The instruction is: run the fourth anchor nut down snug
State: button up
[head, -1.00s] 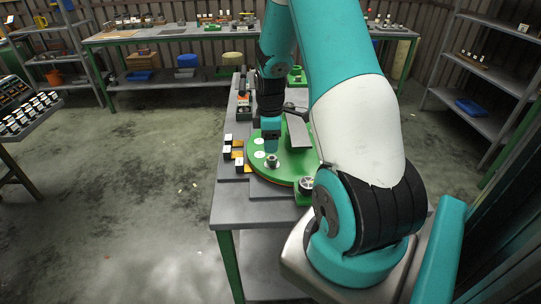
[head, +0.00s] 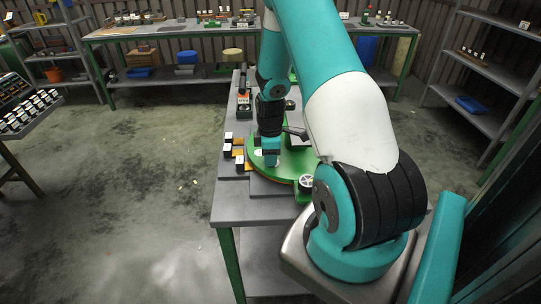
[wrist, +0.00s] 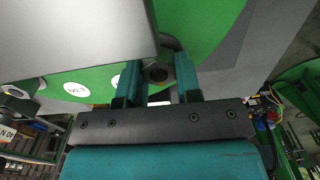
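My gripper (wrist: 158,80) points down over the round green plate (head: 292,168) on the workbench. In the wrist view its two teal fingers stand on either side of a dark nut with a round hole (wrist: 157,73). The fingers are spread about as wide as the nut; whether they touch it cannot be told. In the head view the gripper (head: 270,160) covers this spot near the plate's front left, so the nut is hidden there. White round labels lie on the green plate, one of them (wrist: 76,90) beside the left finger.
A large grey plate (wrist: 75,35) stands close above the left finger in the wrist view. Small black-and-white blocks (head: 239,162) sit on the bench left of the plate. A green fixture (head: 305,186) is at the plate's front right. The bench's front (head: 245,209) is clear.

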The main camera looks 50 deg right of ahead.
jog(key=shift+m, duration=0.3)
jog(key=m, duration=0.4)
jog(key=shift+d+b, duration=0.15)
jog(key=shift+b, duration=0.25)
jog(key=m, duration=0.5)
jog(key=shift+d+m+b, duration=0.1)
jog(key=shift+m+b, duration=0.2)
jog(key=shift+m, duration=0.1)
jog(key=m, duration=0.4)
jog(key=shift+d+m, duration=0.1)
jog(key=shift+m, duration=0.2)
jog(key=m, duration=0.4)
jog(key=shift+d+m+b, duration=0.1)
jog(key=shift+m+b, duration=0.3)
jog(key=shift+r, duration=0.1)
jog(key=o, duration=0.9)
